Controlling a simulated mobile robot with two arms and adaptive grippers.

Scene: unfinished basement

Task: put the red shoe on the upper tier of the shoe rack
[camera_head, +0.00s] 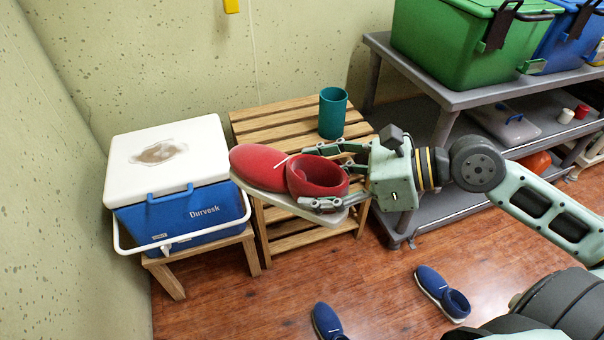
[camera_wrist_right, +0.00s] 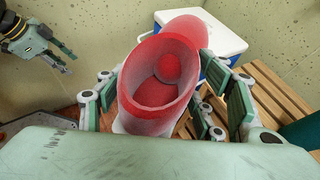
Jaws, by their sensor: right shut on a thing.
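The red shoe (camera_head: 265,165) has a pale sole and is held by my right gripper (camera_head: 325,175), whose fingers are shut on its heel end. Its toe points left in the head view. In the right wrist view the shoe (camera_wrist_right: 160,85) sits between the finger pads, its opening facing the camera. The wooden shoe rack (camera_head: 270,118) has two slatted tiers. The shoe appears over the front part of the upper tier and hides some slats; I cannot tell whether it touches. My left gripper (camera_wrist_right: 60,52) shows at the upper left of the wrist view, empty, its fingers apart.
A teal cup (camera_head: 333,113) stands on the upper tier at the back right. A blue and white cooler (camera_head: 180,215) on a wooden stool is close at the left. A grey shelf (camera_head: 440,90) with bins stands right. Blue shoes (camera_head: 441,293) lie on the floor.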

